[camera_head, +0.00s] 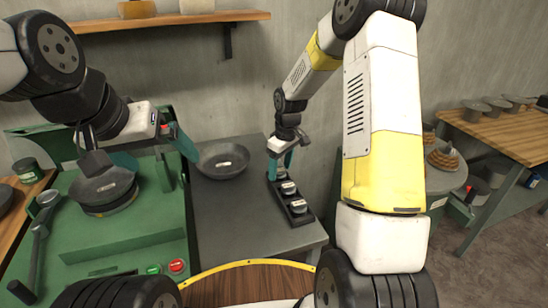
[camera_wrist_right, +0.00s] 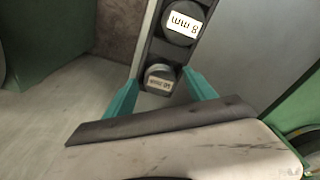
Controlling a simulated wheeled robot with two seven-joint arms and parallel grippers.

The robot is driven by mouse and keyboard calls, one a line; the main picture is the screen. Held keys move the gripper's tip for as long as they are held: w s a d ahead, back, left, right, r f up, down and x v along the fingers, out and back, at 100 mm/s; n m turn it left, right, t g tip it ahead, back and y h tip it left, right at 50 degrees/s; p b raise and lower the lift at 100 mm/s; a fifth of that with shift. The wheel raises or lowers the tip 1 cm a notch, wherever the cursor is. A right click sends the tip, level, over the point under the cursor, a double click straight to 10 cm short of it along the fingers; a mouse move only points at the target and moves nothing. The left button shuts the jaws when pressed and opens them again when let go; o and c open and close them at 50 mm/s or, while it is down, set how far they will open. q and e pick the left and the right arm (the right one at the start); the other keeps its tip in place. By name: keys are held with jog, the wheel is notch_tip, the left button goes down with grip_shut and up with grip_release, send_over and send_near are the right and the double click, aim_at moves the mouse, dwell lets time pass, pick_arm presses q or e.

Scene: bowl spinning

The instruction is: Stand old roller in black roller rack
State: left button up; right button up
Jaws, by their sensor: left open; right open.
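The black roller rack (camera_head: 304,219) lies on the grey table. Several grey rollers with white labels stand in it, including a middle roller (camera_head: 289,188) and a front roller (camera_head: 298,206). My right gripper (camera_head: 281,160) is at the rack's far end. In the right wrist view its teal fingers are open on either side of a labelled roller (camera_wrist_right: 160,78), low in the rack; contact cannot be told. A roller marked 8 mm (camera_wrist_right: 183,22) stands beside that one. Which is the old roller cannot be told. My left gripper (camera_head: 155,152) is open above the green machine (camera_head: 120,235).
A dark bowl (camera_head: 223,160) sits on the grey table (camera_head: 235,215) left of the rack. A dark round form (camera_head: 104,192) is on the machine. Green and red buttons (camera_head: 176,266) are at its front. A shelf (camera_head: 165,20) hangs above. Bare table lies left of the rack.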

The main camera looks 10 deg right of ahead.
aim_at(284, 172)
jog(key=shift+r, duration=0.1)
notch_tip(284, 172, up, 12)
jog(key=s+d, duration=0.1)
jog(key=s+r+m+t, duration=0.2)
jog(key=s+r+m, duration=0.1)
jog(key=s+r, duration=0.75)
jog(key=s+r+m+t, duration=0.1)
jog(key=s+m, duration=0.1)
jog(key=s, duration=0.5)
jog(key=s+r+m+t+y, duration=0.1)
jog(key=s+m+t, duration=0.1)
jog(key=s, duration=0.6)
jog(key=shift+s+d+r+m, duration=0.15)
jog(key=shift+d+r+m, duration=0.05)
jog(key=shift+d+m, duration=0.3)
